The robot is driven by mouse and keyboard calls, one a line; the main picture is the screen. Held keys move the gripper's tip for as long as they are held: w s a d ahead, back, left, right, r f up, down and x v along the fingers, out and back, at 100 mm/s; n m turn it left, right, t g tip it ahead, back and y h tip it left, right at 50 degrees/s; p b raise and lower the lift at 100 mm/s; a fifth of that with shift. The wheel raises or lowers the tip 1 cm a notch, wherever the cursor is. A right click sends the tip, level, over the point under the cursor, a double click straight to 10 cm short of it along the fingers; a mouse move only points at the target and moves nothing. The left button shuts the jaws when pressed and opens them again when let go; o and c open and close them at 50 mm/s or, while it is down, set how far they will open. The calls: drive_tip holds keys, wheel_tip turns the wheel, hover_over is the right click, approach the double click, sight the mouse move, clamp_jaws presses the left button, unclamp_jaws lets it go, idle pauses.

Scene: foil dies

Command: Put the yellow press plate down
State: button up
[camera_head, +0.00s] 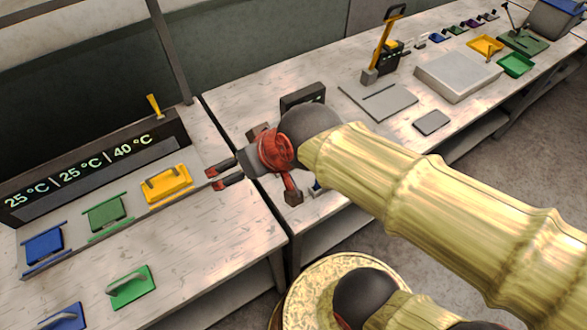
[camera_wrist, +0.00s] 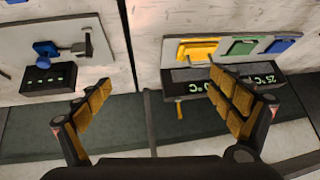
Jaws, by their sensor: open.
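The yellow press plate (camera_head: 172,188) sits at the right end of a row of coloured stations on the left table, in front of the temperature display. A handle shows on its top. It looks level and rests on its station; the exact fit is too small to tell. A yellow piece at that row also shows in the wrist view (camera_wrist: 198,50). My gripper (camera_head: 213,180) is open and empty, just right of the yellow plate and apart from it. In the wrist view its fingers (camera_wrist: 160,82) stand wide apart with nothing between them.
Green (camera_head: 105,213) and blue (camera_head: 43,245) stations stand left of the yellow one. A green plate (camera_head: 132,288) and a blue plate (camera_head: 64,318) lie near the table's front. The display (camera_head: 90,170) stands behind. The right table holds a lever device (camera_head: 383,55) and a grey block (camera_head: 458,75).

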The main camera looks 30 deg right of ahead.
drive_tip(key=s+d+m+g+h, duration=0.1)
drive_tip(key=s+d+h, duration=0.1)
drive_tip(key=s+d, duration=0.5)
drive_tip(key=shift+s+d+r+g, duration=0.15)
drive_tip(key=shift+d+g, duration=0.15)
drive_tip(key=shift+d, duration=0.25)
drive_tip(key=shift+c, duration=0.3)
